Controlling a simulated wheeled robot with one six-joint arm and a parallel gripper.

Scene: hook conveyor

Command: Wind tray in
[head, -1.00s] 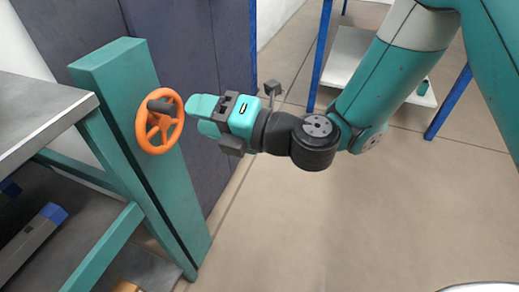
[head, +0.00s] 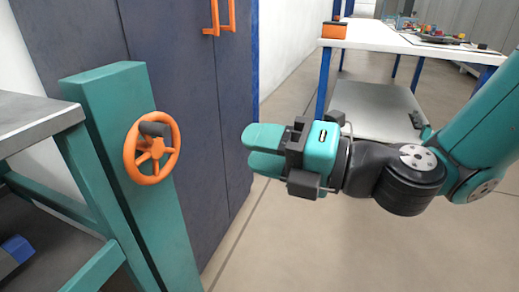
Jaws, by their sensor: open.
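An orange handwheel (head: 133,167) with spokes is mounted on a teal post (head: 105,90) at the left of the head view. A dark handle knob (head: 155,129) sticks out from the top of its rim. My gripper (head: 252,151) is to the right of the wheel, apart from it, with its teal fingers pointing left toward the wheel. The fingers are open with nothing between them. No tray that I can identify shows in this view.
A grey-topped bench (head: 35,115) with teal legs adjoins the post at left. A dark cabinet (head: 190,70) with orange handles stands behind. A white table (head: 400,43) with blue legs and small objects is at the back right. Floor between is clear.

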